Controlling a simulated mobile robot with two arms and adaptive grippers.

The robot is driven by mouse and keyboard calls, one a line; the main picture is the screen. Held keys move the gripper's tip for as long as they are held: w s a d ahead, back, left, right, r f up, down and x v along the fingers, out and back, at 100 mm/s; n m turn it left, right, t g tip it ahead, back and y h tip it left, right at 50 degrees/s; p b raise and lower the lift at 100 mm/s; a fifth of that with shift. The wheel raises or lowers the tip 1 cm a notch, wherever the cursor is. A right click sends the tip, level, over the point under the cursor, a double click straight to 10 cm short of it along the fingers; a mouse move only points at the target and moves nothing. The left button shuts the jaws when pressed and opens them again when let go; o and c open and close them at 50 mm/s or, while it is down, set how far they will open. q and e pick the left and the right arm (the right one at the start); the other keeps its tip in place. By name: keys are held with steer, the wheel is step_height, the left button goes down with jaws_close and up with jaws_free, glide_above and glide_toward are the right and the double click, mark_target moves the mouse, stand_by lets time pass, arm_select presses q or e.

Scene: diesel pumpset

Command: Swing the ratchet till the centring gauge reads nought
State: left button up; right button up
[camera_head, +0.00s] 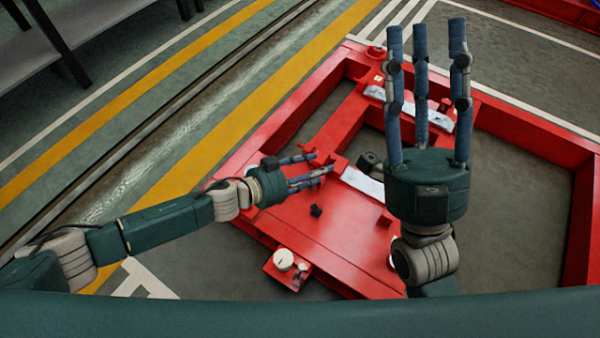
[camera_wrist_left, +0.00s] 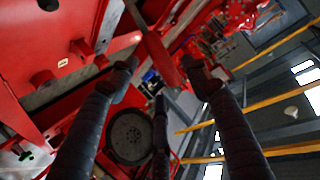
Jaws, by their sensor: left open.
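A red-handled lever that looks like the ratchet (camera_wrist_left: 162,60) runs between the fingertips of my left gripper (camera_wrist_left: 163,78) in the left wrist view; I cannot tell whether they touch it. In the head view my left gripper (camera_head: 320,166) is open, low over the left side of the red frame, with its fingers pointing right. A round white dial (camera_head: 284,259), perhaps the centring gauge, sits at the frame's near left corner; its reading is too small to tell. My right gripper (camera_head: 427,60) is open and empty, its fingers spread and pointing away over the frame.
The red base frame (camera_head: 530,138) has raised rails and open gaps showing the floor. Pale metal plates (camera_head: 364,184) and a small black knob (camera_head: 316,210) sit on it. A grey bench (camera_head: 30,55) stands at the far left. The yellow-striped floor between is clear.

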arm_select(q)
steer(key=v, duration=0.6)
steer(key=shift+s, duration=0.15)
steer(key=shift+r, duration=0.1)
stand_by(0.7)
